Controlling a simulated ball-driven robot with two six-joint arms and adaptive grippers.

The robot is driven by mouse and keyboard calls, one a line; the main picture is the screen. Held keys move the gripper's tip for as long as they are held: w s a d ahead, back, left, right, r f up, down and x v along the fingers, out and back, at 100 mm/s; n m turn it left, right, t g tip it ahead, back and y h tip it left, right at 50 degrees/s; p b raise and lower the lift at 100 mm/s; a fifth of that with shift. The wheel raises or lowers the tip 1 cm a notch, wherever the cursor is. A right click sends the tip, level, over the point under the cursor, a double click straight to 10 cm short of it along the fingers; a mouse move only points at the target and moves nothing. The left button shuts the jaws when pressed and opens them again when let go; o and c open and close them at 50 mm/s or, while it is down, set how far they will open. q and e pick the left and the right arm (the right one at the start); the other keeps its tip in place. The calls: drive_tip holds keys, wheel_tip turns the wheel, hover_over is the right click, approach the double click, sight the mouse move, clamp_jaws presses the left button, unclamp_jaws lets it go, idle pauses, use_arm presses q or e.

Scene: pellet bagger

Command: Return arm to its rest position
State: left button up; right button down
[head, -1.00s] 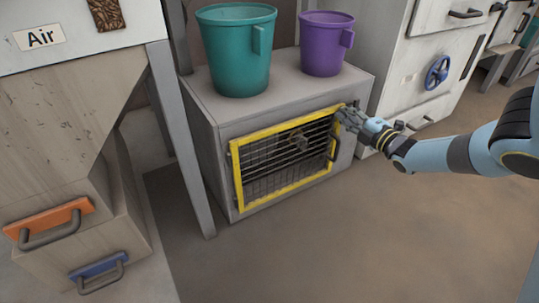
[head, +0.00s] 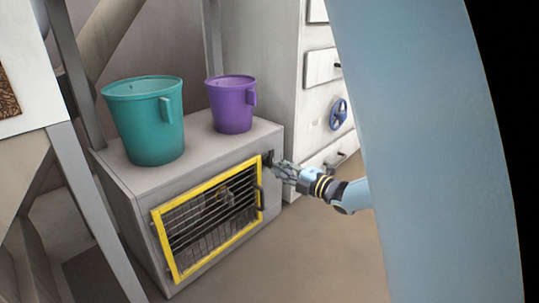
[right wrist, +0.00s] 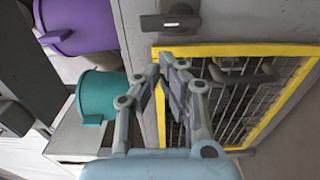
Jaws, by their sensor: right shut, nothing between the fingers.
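My right gripper (head: 280,170) is shut and empty in the head view, just right of the top right corner of the yellow-framed mesh door (head: 166,240). In the right wrist view its fingertips (right wrist: 168,62) are together in front of the cabinet face. A dark latch knob (right wrist: 170,22) sits just beyond the fingertips. The door's grey handle (right wrist: 242,72) is to the right of them. The door looks closed on the grey cabinet (head: 125,205). My left gripper is not in view.
A teal bucket (head: 145,130) and a purple bucket (head: 232,108) stand on the cabinet. A white drawer unit (head: 275,65) with a blue handwheel (head: 338,113) stands to the right. Bare floor (head: 320,255) lies in front. My own blue arm link covers the right side of the head view.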

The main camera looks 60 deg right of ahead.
drive_tip(key=s+d, duration=0.4)
drive_tip(key=s, duration=0.2)
drive_tip(key=shift+s+d+b, duration=0.15)
drive_tip(key=shift+b, duration=0.2)
